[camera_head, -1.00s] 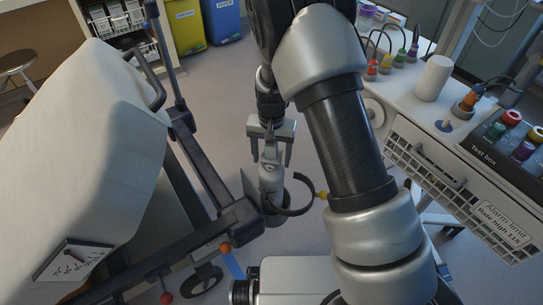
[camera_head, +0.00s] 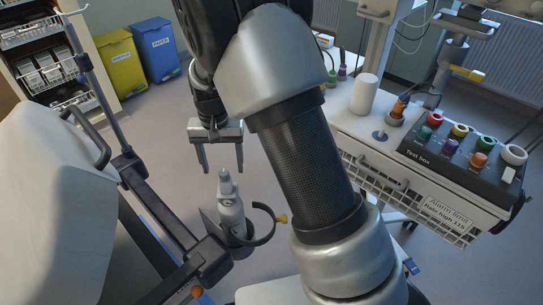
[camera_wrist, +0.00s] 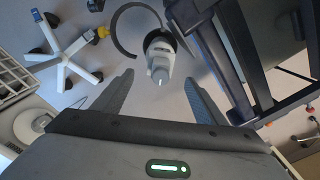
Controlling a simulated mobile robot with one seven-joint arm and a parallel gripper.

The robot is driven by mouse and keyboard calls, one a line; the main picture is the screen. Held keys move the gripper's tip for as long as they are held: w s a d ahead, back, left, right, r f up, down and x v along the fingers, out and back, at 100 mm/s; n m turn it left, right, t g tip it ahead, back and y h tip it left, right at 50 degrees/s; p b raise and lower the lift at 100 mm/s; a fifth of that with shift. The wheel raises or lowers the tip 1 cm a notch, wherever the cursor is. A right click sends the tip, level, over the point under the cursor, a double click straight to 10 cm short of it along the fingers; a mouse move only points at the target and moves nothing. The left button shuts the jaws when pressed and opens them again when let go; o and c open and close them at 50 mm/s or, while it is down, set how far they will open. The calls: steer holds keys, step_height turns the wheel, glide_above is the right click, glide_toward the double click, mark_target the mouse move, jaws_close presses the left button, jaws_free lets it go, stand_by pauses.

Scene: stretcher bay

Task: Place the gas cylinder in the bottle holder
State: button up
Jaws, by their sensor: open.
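The gas cylinder (camera_head: 230,203) is a pale grey bottle with a narrow top. It stands about upright at the bottle holder (camera_head: 262,232), a dark curved ring with a yellow knob, beside the stretcher rail. The cylinder's lower end is hidden by the holder's parts. In the wrist view the cylinder (camera_wrist: 160,58) shows top first, with the open ring (camera_wrist: 122,40) beside it. My gripper (camera_head: 222,170) is open and empty, above the cylinder and apart from it. Its fingers (camera_wrist: 160,98) point toward the cylinder in the wrist view.
The stretcher (camera_head: 65,190) with its dark rails stands at the left. A white cart (camera_head: 385,180) with a test box (camera_head: 470,150) is at the right. Yellow (camera_head: 116,65) and blue (camera_head: 158,50) bins stand at the back. Clear floor lies between stretcher and bins.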

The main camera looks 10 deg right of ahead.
steer(key=s+d+r+t, duration=0.1)
steer(key=s+d+r, duration=0.2)
steer(key=r, duration=0.3)
steer(key=s+d+r+n+t+y, duration=0.1)
steer(key=s+d+r, duration=0.15)
steer(key=r, duration=0.35)
steer(key=s+d+r+t, duration=0.1)
steer(key=s+d+r, duration=0.1)
steer(key=s+r, duration=0.3)
steer(key=s+d+r+t, duration=0.1)
steer(key=s+d+r, duration=0.2)
steer(key=s, duration=0.3)
steer(key=s+d+r+n+t+h, duration=0.1)
steer(key=s+d+r, duration=0.2)
steer(key=s, duration=0.3)
steer(key=shift+s+d+t, duration=0.2)
steer(key=shift+d+t, duration=0.1)
steer(key=shift+d, duration=0.05)
steer(key=shift+s, duration=0.1)
